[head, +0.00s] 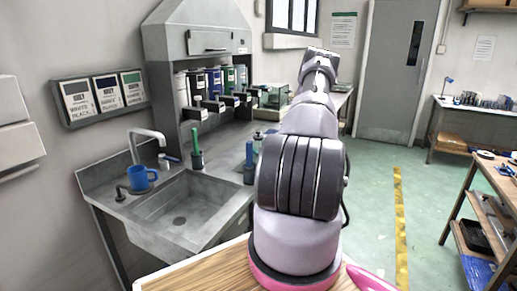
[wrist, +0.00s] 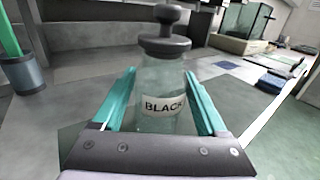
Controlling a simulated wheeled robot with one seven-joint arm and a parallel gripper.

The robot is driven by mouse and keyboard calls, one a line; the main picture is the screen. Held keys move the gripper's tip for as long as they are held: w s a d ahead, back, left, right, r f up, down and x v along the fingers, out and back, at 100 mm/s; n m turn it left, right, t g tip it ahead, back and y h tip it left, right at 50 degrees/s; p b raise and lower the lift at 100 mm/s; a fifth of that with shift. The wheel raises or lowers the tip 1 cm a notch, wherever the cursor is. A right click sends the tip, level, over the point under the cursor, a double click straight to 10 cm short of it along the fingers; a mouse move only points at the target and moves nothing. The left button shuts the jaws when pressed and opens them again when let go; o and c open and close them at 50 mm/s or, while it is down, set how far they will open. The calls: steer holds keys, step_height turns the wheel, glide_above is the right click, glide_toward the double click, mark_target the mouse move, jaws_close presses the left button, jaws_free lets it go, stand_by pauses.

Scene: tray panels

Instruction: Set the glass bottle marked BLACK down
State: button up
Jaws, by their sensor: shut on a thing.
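The glass bottle marked BLACK (wrist: 160,122) is in the middle of the wrist view. It is clear, with a dark round stopper and a white label, and looks upright. The teal fingers of my gripper (wrist: 160,84) are on either side of it, shut on its body. The bottle's base is hidden by the gripper's palm, so I cannot tell whether it touches a surface. In the head view my own arm covers my gripper, and I cannot make out the held bottle for sure.
The grey counter (wrist: 72,67) lies around the bottle. A cup with a green stick (wrist: 22,74) stands at left. In the head view a sink (head: 180,212) and blue mug (head: 142,179) are at left.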

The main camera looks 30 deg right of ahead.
steer(key=o, duration=1.5)
steer(key=shift+f, duration=0.15)
steer(key=s+a, duration=0.1)
steer(key=s, duration=1.1)
steer(key=shift+s, duration=0.1)
